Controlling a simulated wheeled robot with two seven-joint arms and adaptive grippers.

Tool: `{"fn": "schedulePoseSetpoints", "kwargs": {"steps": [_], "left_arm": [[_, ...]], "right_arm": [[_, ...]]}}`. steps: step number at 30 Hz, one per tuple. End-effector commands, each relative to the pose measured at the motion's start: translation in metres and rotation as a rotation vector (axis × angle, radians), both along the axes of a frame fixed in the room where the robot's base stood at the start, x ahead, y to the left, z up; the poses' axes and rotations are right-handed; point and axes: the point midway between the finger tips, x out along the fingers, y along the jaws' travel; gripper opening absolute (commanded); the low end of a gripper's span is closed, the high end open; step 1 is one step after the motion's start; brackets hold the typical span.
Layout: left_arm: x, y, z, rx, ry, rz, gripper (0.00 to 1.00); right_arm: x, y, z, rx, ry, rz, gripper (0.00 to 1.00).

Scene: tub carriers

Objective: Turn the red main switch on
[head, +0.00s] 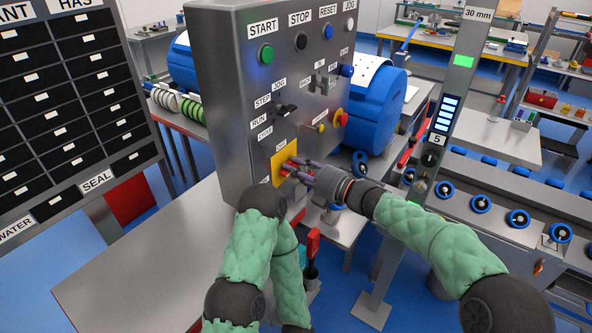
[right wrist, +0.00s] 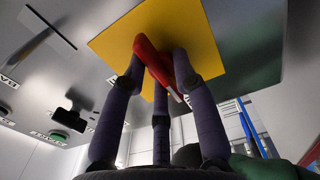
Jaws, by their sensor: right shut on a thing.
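The red main switch (head: 286,171) sits on a yellow plate (head: 280,155) low on the front of the grey control box (head: 232,100). In the right wrist view the red handle (right wrist: 150,58) lies slantwise across the yellow plate (right wrist: 110,45). My right gripper (head: 299,170) is at the switch, its purple-grey fingers closed around the handle; they also show in the right wrist view (right wrist: 158,75). The fingers hide part of the handle in the head view. My left arm is folded in front of the box, and its gripper is out of view.
Above the switch are a black selector (head: 285,110), a red emergency knob (head: 339,117) and a green start button (head: 266,54). A grey post (head: 455,90) stands to the right beside a conveyor with blue rollers (head: 480,203). A bare grey table (head: 150,260) lies left.

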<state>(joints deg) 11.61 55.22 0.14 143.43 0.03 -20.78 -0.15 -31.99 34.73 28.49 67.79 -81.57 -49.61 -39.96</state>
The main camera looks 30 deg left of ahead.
Motion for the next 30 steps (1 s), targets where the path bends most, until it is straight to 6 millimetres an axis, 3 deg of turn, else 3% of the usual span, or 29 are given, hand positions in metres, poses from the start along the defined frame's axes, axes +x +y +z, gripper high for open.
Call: {"fn": "schedulePoseSetpoints", "kwargs": {"steps": [1,7,8,10,23,30], "left_arm": [[0.000,0.000,0.000,0.000,0.000,0.000,0.40],[0.000,0.000,0.000,0.000,0.000,0.000,0.40],[0.000,0.000,0.000,0.000,0.000,0.000,0.40],[0.000,0.000,0.000,0.000,0.000,0.000,0.40],[0.000,0.000,0.000,0.000,0.000,0.000,0.40],[0.000,0.000,0.000,0.000,0.000,0.000,0.40]], "right_arm": [[0.000,-0.001,-0.010,-0.014,0.008,-0.003,0.00],[0.001,-0.001,-0.010,-0.014,0.008,-0.003,0.00],[0.001,-0.001,-0.010,-0.014,0.008,-0.003,0.31],[0.000,-0.001,-0.010,-0.013,0.008,-0.002,0.51],[-0.001,-0.001,-0.005,-0.007,0.005,0.001,0.51],[-0.001,-0.030,-0.002,-0.004,0.003,-0.003,0.51]]}}
